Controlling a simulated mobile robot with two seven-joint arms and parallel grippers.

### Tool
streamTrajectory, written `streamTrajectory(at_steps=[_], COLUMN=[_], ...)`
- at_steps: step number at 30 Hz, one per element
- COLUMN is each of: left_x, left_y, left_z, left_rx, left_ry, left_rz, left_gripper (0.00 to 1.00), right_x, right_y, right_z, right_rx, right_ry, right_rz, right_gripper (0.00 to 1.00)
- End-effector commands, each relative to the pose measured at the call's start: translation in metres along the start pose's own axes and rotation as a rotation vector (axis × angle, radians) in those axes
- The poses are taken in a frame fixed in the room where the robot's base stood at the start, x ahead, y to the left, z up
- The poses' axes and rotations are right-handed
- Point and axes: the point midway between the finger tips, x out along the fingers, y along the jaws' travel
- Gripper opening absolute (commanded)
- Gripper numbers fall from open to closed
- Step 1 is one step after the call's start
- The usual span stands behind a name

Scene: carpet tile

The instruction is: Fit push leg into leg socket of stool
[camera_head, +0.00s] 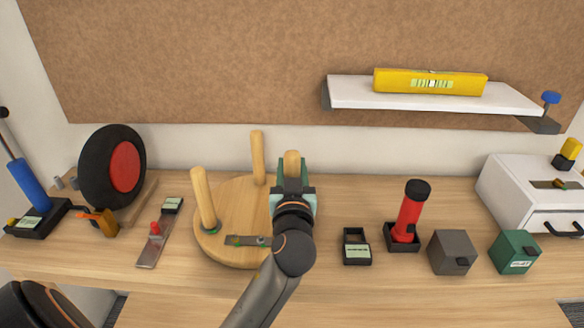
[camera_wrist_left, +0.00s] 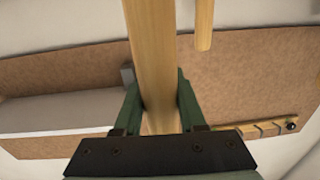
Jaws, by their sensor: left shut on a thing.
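The stool's round wooden seat (camera_head: 235,252) lies flat on the bench, with two wooden legs standing up from it, one at the left (camera_head: 205,200) and one at the back (camera_head: 257,158). My left gripper (camera_head: 292,180) is at the seat's right side, shut on a wooden leg (camera_head: 292,158) whose top shows above the jaws. In the left wrist view this leg (camera_wrist_left: 150,50) runs between the fingers (camera_wrist_left: 158,112), with another leg (camera_wrist_left: 204,25) beyond. The held leg's lower end and the socket are hidden. My right gripper is not in view.
A small metal plate (camera_head: 248,240) lies on the seat's front. To the right stand a black holder (camera_head: 357,247), a red cylinder (camera_head: 410,212), a grey box (camera_head: 451,252) and a green box (camera_head: 515,252). A red-handled tool (camera_head: 155,240) lies left. A shelf (camera_head: 430,96) hangs above.

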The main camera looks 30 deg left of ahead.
Motion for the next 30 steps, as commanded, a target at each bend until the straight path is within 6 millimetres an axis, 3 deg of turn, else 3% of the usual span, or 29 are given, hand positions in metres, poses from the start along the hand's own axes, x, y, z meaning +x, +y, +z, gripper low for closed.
streamTrajectory(at_steps=[30], left_x=[0.0000], left_y=[-0.0002], left_z=[0.0092], left_rx=[0.000], left_ry=[0.000], left_rz=[-0.001], left_gripper=[0.00], right_x=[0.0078], right_y=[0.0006], right_z=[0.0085], right_rx=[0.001], right_ry=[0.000], right_rz=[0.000], right_gripper=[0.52])
